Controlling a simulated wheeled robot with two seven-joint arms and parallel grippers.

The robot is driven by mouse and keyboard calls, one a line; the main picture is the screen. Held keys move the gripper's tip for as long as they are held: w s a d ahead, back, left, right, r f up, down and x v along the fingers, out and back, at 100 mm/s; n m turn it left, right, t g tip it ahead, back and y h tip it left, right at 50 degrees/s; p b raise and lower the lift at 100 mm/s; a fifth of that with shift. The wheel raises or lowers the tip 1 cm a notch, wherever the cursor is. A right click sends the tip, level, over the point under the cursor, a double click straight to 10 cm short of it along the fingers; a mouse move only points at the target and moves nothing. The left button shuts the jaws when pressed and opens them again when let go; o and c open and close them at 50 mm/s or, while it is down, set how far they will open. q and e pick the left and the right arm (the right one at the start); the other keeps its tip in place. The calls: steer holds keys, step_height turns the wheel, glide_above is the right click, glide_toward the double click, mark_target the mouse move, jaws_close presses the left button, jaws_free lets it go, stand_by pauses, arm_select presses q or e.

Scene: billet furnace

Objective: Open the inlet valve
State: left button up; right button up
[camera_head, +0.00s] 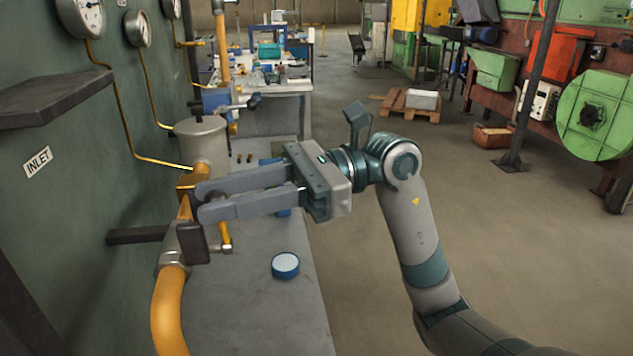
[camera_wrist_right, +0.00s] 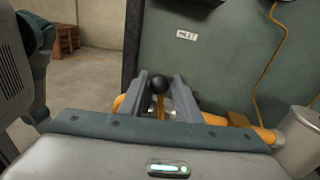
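The fingers hide most of the valve in the head view. My left gripper is not in view.
A grey canister (camera_head: 202,140) stands behind the fingers. A dark shelf (camera_head: 50,98) and a dark bar (camera_head: 137,235) jut from the panel.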

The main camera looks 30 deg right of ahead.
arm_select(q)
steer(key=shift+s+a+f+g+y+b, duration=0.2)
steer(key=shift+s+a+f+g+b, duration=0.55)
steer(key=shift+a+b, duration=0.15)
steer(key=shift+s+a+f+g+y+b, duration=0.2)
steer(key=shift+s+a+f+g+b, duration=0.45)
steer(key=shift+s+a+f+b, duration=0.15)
arm_select(e)
steer(key=s+d, duration=0.1)
steer(key=d, duration=1.1)
steer(key=shift+s+d+r, duration=0.2)
steer(key=shift+s+r, duration=0.1)
steer(key=shift+r, duration=0.05)
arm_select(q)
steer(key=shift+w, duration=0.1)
